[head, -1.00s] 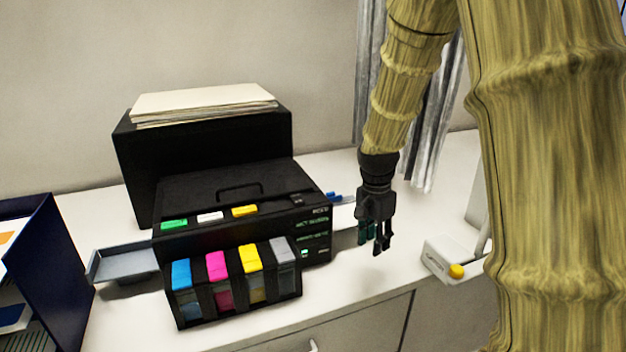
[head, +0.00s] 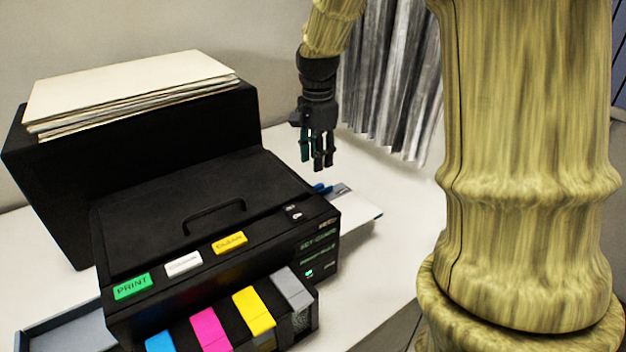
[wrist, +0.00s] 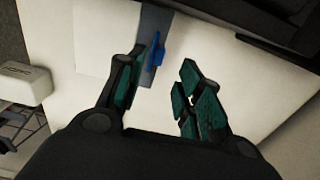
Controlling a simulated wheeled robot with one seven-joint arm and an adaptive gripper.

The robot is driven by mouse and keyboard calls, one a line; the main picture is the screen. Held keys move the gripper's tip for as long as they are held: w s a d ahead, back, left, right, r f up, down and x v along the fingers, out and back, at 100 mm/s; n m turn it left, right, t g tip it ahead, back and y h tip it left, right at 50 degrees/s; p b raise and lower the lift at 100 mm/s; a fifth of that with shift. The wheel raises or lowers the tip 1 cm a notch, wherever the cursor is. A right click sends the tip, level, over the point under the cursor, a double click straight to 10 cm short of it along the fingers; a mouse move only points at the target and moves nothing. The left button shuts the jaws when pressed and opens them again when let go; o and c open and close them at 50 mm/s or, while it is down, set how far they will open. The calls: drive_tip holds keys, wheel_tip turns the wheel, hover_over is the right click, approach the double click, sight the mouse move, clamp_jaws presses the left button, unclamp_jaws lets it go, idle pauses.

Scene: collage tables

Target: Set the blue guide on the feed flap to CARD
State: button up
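The feed flap (head: 362,208) is a pale plate jutting from the right side of the black printer (head: 240,195). The blue guide (head: 322,188) sits on it near the printer, by a grey strip; the CARD marking cannot be read. My gripper (head: 318,165) hangs fingers-down, appearing just above the guide in the head view. In the wrist view the blue guide (wrist: 157,48) stands on the grey strip (wrist: 152,75), seen between and beyond the teal-padded fingers of my gripper (wrist: 168,65). The fingers are apart with nothing between them, and no contact with the guide shows.
A black box with paper stacked on top (head: 130,90) stands behind the printer. Green, white and yellow buttons line its top front, with coloured cartridges (head: 255,310) below. A grey curtain (head: 390,90) hangs behind; white table (head: 410,200) lies clear right of the flap.

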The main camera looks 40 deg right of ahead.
sight(317, 185)
drive_tip(key=f+p, duration=0.1)
drive_tip(key=f, duration=0.3)
drive_tip(key=f+p, duration=0.1)
drive_tip(key=f, duration=0.3)
drive_tip(key=shift+d+f, duration=0.2)
drive_tip(key=shift+f, duration=0.2)
drive_tip(key=shift+r, duration=0.1)
clamp_jaws()
